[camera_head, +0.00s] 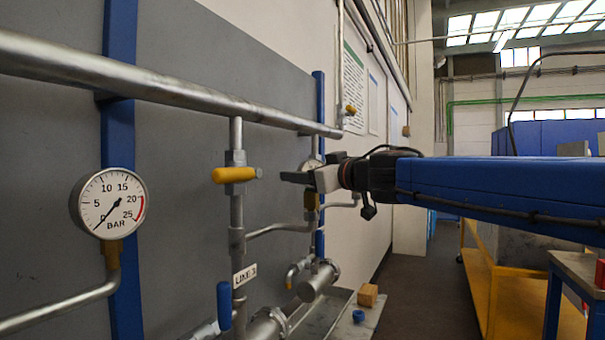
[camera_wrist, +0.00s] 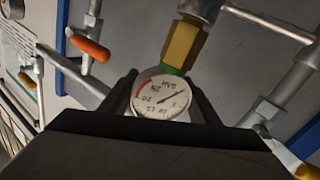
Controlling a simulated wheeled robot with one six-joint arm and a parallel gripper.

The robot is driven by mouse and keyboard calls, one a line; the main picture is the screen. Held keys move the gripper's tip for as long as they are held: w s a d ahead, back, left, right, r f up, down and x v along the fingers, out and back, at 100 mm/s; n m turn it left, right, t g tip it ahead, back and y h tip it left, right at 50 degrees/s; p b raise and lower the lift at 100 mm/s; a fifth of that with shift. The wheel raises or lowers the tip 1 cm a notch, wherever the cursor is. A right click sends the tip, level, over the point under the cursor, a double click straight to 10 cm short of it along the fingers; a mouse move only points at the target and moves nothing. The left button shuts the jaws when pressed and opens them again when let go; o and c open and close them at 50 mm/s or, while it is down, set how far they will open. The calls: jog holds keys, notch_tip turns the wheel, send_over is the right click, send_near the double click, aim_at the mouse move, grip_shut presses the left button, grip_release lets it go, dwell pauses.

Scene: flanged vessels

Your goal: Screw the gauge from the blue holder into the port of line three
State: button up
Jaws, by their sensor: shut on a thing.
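My gripper (camera_wrist: 163,104) is shut on the gauge (camera_wrist: 162,98), with a dark finger on each side of its round white dial. In the wrist view the dial appears upside down. A green band lies between the gauge and the brass hex port (camera_wrist: 182,46), which joins a grey pipe; I see no clear gap there. The label of line three (camera_head: 245,275) is on the pipe to the left. A small blue piece (camera_head: 358,316), perhaps the holder, is on the tray below.
Another gauge (camera_head: 108,203) is mounted at the left. A yellow valve handle (camera_head: 236,174) and a blue handle (camera_head: 224,305) stick out from the pipes. A wooden block (camera_head: 368,295) is near the blue piece. The aisle floor (camera_head: 428,290) to the right is clear.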

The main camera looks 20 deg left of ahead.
jog(key=shift+w+d+m+t+h, duration=0.2)
jog(key=shift+m+t+h, duration=0.4)
jog(key=shift+m+t, duration=0.25)
jog(key=o, duration=1.4)
jog(key=shift+a, duration=0.1)
jog(key=v, duration=1.7)
jog(key=shift+s+f, duration=0.1)
jog(key=shift+s, duration=0.15)
jog(key=shift+c, duration=0.3)
